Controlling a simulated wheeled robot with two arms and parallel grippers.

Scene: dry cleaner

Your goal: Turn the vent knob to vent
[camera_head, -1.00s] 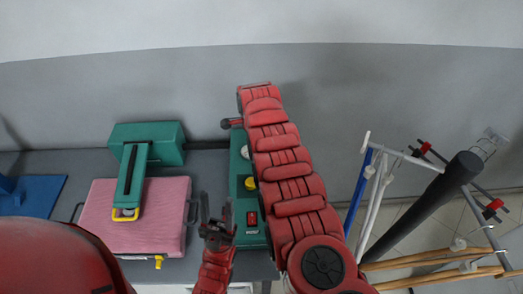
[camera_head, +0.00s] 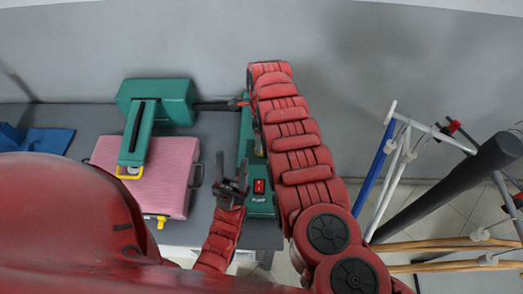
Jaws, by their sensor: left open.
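A narrow green control panel (camera_head: 262,208) stands at the right end of the counter. It carries a red switch (camera_head: 259,186) above the label "PUMP". A small yellow part (camera_head: 259,151), perhaps the vent knob, shows at the edge of my right arm, which covers much of the panel. No "vent" label is readable. My left gripper (camera_head: 232,159) is open and empty, its dark fingers pointing up the picture, just left of the panel and switch. My right arm reaches up over the panel's right side.
A green press head (camera_head: 172,100) with a yellow-handled arm stands over a pink pad (camera_head: 172,175) on the grey counter (camera_head: 206,205). A blue cloth (camera_head: 48,141) lies at the left. A rack with white and blue rails (camera_head: 377,178) stands right. A wall bounds the back.

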